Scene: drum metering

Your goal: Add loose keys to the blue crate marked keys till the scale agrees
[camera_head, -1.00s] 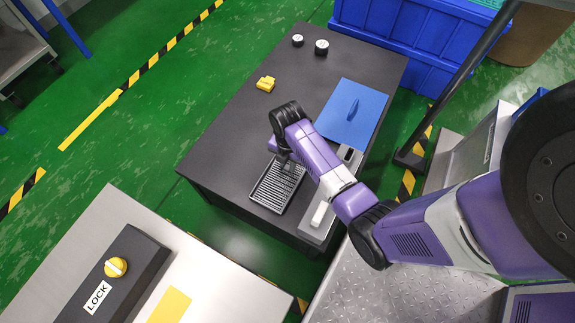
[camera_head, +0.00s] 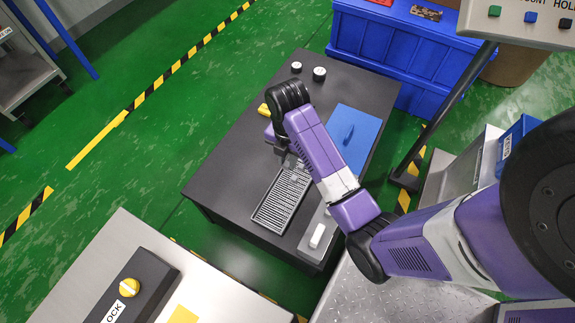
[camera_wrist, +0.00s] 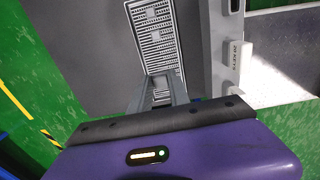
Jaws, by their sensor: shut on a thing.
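A small blue crate (camera_head: 515,142) with a white label stands at the right, partly hidden behind my arm; I cannot read its label or see inside. It stands by a pale metal surface (camera_head: 462,170), apparently the scale. The display head (camera_head: 525,24) with coloured buttons is cut off at top right. A dark slotted tray (camera_head: 268,207) lies on the black table and also shows in the wrist view (camera_wrist: 150,22). My gripper (camera_head: 287,154) is over the tray's far end. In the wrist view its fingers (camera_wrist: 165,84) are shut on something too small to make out.
A white block marked "20 KEYS" (camera_wrist: 234,62) stands beside the tray. Large blue bins stand behind.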

